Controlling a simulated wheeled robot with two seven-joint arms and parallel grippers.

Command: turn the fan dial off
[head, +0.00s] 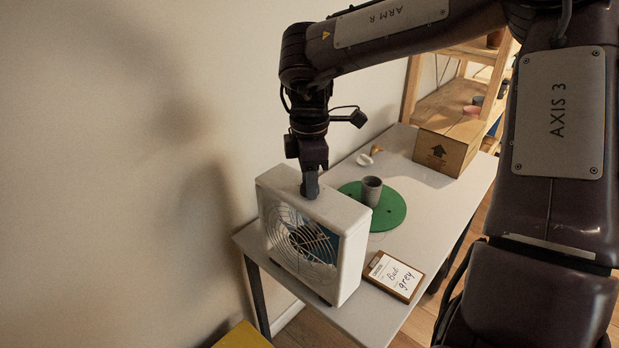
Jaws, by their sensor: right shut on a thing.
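A white box fan (350,240) with a round wire grille stands upright at the near left end of the white table. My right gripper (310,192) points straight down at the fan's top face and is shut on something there. The dial (309,196) is mostly hidden by the fingers, so its setting cannot be read. My left gripper is not in view.
A grey cup (371,190) stands on a green round mat (393,211) behind the fan. A clipboard with a handwritten note (395,275) lies right of the fan. A cardboard box (447,146) and wooden shelves (455,100) are farther back. The wall is close on the left.

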